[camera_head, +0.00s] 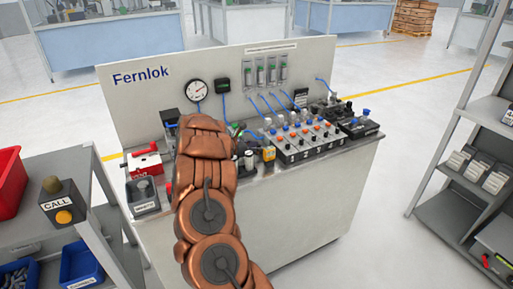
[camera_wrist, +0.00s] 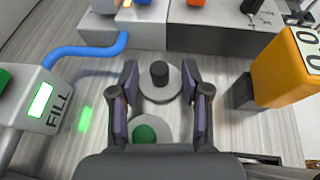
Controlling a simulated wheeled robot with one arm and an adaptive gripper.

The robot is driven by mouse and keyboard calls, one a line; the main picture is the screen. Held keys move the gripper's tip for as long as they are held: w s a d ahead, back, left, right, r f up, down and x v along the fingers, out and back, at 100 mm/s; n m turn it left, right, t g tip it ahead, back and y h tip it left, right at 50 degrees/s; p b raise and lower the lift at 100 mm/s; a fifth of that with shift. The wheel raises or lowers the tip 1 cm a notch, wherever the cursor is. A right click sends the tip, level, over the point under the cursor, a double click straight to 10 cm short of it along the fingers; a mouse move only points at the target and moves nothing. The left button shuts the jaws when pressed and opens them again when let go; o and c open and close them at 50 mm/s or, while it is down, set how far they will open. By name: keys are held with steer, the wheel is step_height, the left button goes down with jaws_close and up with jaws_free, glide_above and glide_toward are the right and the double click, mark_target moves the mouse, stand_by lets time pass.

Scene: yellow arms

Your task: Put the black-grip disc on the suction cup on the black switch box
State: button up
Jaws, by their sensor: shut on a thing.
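In the wrist view, the black-grip disc (camera_wrist: 160,92) is a flat grey disc with an upright black knob. My gripper (camera_wrist: 160,75) is shut on it, with one fingertip against each side of the rim. A similar disc with a green grip (camera_wrist: 145,133) lies nearer, below and between the fingers. In the head view my copper arm hides my gripper and much of the bench's left middle. A black box (camera_head: 358,128) with a blue-topped part stands at the bench's right end; I cannot tell whether it is the switch box. I cannot make out the suction cup clearly.
In the wrist view, a box marked FILL (camera_wrist: 45,98) with a blue hose stands left. A yellow-orange meter (camera_wrist: 288,68) stands close on the right. Grey boxes (camera_wrist: 220,24) line the far side. The head view shows an upright Fernlok panel (camera_head: 143,93) behind the bench.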

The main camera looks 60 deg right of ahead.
steer(key=shift+f, duration=0.1)
steer(key=o, duration=0.9)
steer(key=shift+o, duration=0.2)
